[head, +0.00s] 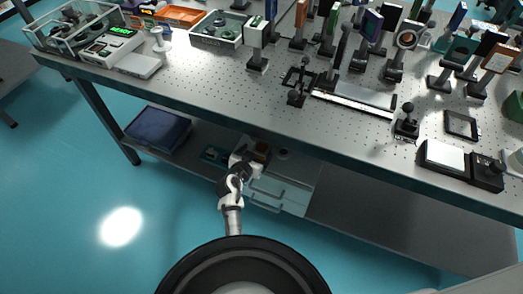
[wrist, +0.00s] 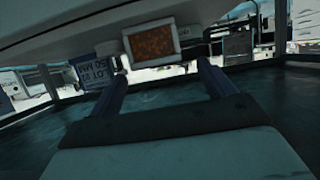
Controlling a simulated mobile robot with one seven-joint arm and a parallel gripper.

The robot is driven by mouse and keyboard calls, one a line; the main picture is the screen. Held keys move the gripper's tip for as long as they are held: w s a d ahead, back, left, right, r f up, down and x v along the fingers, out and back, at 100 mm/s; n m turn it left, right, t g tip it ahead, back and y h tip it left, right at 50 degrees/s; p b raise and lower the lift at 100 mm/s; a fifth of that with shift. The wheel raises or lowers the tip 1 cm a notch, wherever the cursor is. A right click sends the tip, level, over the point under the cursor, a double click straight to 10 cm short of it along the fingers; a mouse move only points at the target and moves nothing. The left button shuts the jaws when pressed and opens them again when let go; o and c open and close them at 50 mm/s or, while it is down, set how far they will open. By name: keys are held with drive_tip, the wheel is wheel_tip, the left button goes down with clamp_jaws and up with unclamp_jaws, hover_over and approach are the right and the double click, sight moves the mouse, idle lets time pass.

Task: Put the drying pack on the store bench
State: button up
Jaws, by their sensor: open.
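What looks like the drying pack, a small pale-framed block with an orange grainy face (wrist: 155,44), is at the upper middle of the wrist view. It lies ahead of and between my open fingers (wrist: 160,72); I cannot tell whether they touch it. In the head view a small orange-red patch (head: 262,147) beside my gripper (head: 248,164) may be the same pack, partly hidden. My gripper reaches in under the near edge of the optical table (head: 215,92), over a pale drawer unit (head: 285,190). I cannot tell which surface is the store bench.
The tabletop is crowded with optics mounts, a balance (head: 112,45) and trays. Its edge overhangs my arm. A dark blue bin (head: 157,130) stands on the lower shelf (head: 390,222) at left. The shelf's right part is bare. In the wrist view a dark lettered box (wrist: 93,70) stands left of the pack.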

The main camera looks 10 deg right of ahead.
sight(261, 148)
drive_tip(key=shift+p+x, duration=0.6)
drive_tip(key=shift+x, duration=1.9)
drive_tip(key=shift+s+d+f, duration=0.1)
drive_tip(key=c, duration=1.2)
